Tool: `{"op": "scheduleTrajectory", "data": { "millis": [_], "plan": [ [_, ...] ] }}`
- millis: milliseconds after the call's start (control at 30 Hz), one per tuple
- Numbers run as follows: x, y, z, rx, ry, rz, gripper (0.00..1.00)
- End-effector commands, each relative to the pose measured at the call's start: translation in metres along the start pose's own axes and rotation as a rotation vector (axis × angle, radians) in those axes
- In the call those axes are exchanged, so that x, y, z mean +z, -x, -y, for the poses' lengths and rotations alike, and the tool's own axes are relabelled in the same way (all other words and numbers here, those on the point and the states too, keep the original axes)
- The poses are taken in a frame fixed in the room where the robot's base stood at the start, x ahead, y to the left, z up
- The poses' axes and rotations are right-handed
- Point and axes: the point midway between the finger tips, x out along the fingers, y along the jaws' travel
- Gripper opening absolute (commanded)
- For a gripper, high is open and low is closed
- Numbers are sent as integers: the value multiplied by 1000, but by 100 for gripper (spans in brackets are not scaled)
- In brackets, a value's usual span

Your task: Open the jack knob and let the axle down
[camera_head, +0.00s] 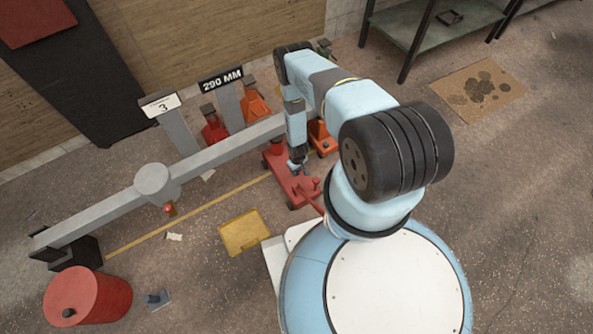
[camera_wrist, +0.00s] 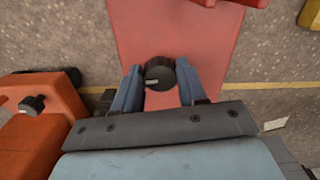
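The red jack (camera_head: 297,190) stands on the floor by the right part of the long grey axle (camera_head: 110,207). The axle has a round hub (camera_head: 152,180) near its middle. My gripper (camera_head: 297,165) points down over the jack. In the wrist view, the black jack knob (camera_wrist: 159,74) with a pale mark sits on the red jack body (camera_wrist: 185,30). The contact of the jack with the axle is hidden behind my arm.
Orange stands (camera_head: 254,104) and a red one (camera_head: 214,127) stand behind the axle, near a "290 MM" sign (camera_head: 221,79). A yellow tray (camera_head: 244,232) and red drum (camera_head: 88,297) are in front. An orange stand (camera_wrist: 40,125) is close left in the wrist view.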

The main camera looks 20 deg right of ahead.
Motion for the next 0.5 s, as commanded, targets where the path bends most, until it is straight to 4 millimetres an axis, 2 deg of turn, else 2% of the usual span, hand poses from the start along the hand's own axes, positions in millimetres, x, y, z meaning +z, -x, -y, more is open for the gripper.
{"op": "scheduleTrajectory", "data": {
  "millis": [67, 300, 500],
  "plan": [
    [0, 0, 0, 0, 0, 0, 33],
    [0, 0, 0, 0, 0, 0, 10],
    [0, 0, 1, -1, -82, 0, 9]
  ]
}}
